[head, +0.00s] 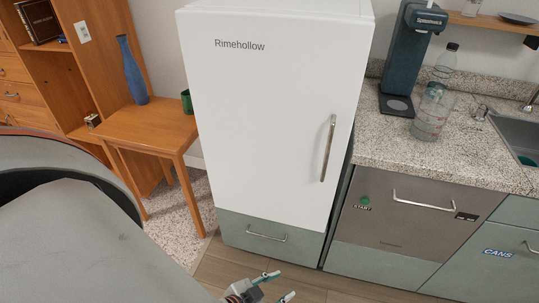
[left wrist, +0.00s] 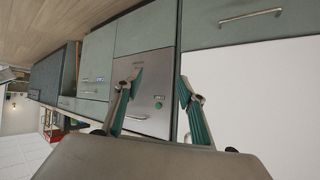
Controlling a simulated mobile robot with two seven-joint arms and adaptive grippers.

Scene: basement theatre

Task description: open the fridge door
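The white fridge (head: 265,120) stands in the middle of the head view, and its door looks shut. Its vertical metal handle (head: 328,148) is near the door's right edge. A grey-green drawer (head: 268,232) with its own handle is below the door. In the left wrist view the white door (left wrist: 260,100) fills the right side. My left gripper (head: 276,286) is low in front of the fridge, well below the door handle. Its fingers also show in the left wrist view (left wrist: 160,92), spread apart with nothing between them. My right gripper is not in view.
A dishwasher (head: 410,222) and counter (head: 395,147) stand right of the fridge, with a dispenser (head: 412,50) and clear bottles on top. A wooden side table (head: 150,127) with a blue vase (head: 132,72) is at left. The floor before the fridge is clear apart from my gripper.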

